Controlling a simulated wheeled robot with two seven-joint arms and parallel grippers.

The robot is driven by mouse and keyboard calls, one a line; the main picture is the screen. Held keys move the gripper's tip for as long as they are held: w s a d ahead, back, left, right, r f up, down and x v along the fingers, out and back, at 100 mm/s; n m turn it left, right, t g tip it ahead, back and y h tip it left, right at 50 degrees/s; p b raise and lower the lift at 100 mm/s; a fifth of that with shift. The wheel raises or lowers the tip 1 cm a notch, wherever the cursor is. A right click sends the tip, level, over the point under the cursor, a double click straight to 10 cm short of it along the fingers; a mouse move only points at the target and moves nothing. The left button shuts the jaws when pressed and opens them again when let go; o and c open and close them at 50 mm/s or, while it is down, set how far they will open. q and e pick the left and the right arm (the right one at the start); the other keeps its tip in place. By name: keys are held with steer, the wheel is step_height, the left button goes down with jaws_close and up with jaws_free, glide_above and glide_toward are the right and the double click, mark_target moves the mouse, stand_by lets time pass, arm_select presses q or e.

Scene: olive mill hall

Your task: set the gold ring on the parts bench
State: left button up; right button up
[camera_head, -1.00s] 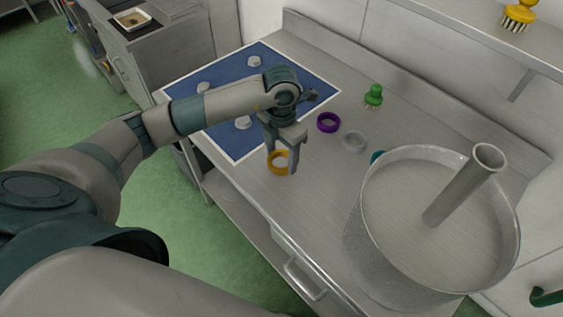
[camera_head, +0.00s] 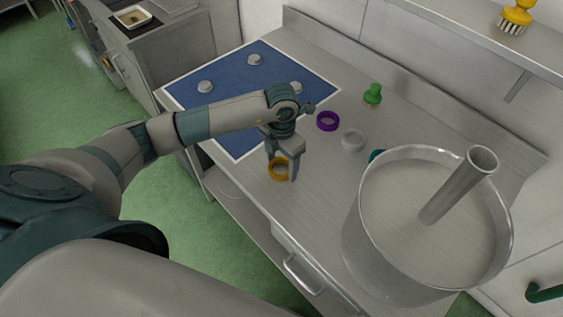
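The gold ring (camera_head: 278,169) is between the two fingers of my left gripper (camera_head: 281,169), near the front edge of the steel parts bench (camera_head: 318,200). The fingers stand on both sides of the ring and look shut on it. The ring is low over the bench top; I cannot tell whether it touches. My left arm comes in from the left and covers part of the blue mat. My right gripper is not in view.
A blue mat (camera_head: 232,75) with grey knobs lies at the left.

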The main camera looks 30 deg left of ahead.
arm_select(q)
steer(key=shift+o, duration=0.9)
steer(key=shift+r, duration=0.2)
steer(key=shift+r, duration=0.25)
step_height(320, 180, up, 11)
steer(key=b, duration=0.4)
steer(key=shift+r, duration=0.2)
